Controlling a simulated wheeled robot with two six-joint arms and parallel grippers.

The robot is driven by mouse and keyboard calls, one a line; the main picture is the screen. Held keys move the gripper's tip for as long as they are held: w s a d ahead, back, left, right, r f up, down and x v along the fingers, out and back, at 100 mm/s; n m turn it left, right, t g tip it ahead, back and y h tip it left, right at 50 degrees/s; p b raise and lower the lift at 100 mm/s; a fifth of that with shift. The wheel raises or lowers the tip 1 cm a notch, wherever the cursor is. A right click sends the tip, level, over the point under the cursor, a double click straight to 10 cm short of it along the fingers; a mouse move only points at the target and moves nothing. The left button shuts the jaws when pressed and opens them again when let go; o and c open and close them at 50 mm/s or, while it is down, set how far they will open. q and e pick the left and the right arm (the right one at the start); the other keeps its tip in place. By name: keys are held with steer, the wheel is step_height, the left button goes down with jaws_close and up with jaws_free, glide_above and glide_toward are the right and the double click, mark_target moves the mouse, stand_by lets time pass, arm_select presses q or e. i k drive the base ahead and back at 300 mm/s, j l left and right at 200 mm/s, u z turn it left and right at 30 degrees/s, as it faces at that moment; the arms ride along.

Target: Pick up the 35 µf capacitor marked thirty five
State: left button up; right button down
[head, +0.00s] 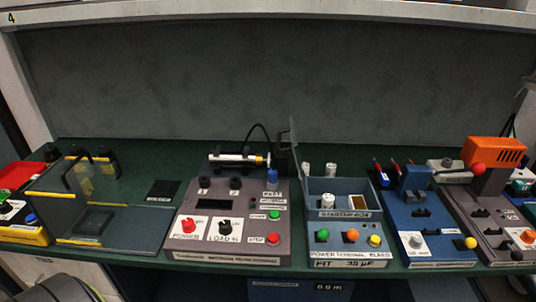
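Small white cylinders that look like capacitors are at the blue-grey box labelled STARTER BOX (345,214), right of centre. One white cylinder (328,201) stands upright inside the box. Two more, a left one (306,169) and a right one (331,170), show at the box's back edge. Their markings are too small to read, so I cannot tell which is the 35 µF capacitor. A label on the box's front (350,263) reads FIT 35 µF. Neither of my grippers is in view.
A clear panel (294,150) stands upright at the box's left edge. A grey control unit (225,225) with knobs and a display is left of it. A blue fixture (430,222) and an orange-topped machine (493,151) crowd the right. The green bench (135,180) is partly bare at left.

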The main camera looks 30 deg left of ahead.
mark_target(327, 202)
steer(key=k+j, duration=0.1)
steer(key=j, duration=0.45)
steer(key=k+j, duration=0.1)
steer(key=j, duration=0.45)
steer(key=k+j, duration=0.1)
steer(key=j, duration=0.45)
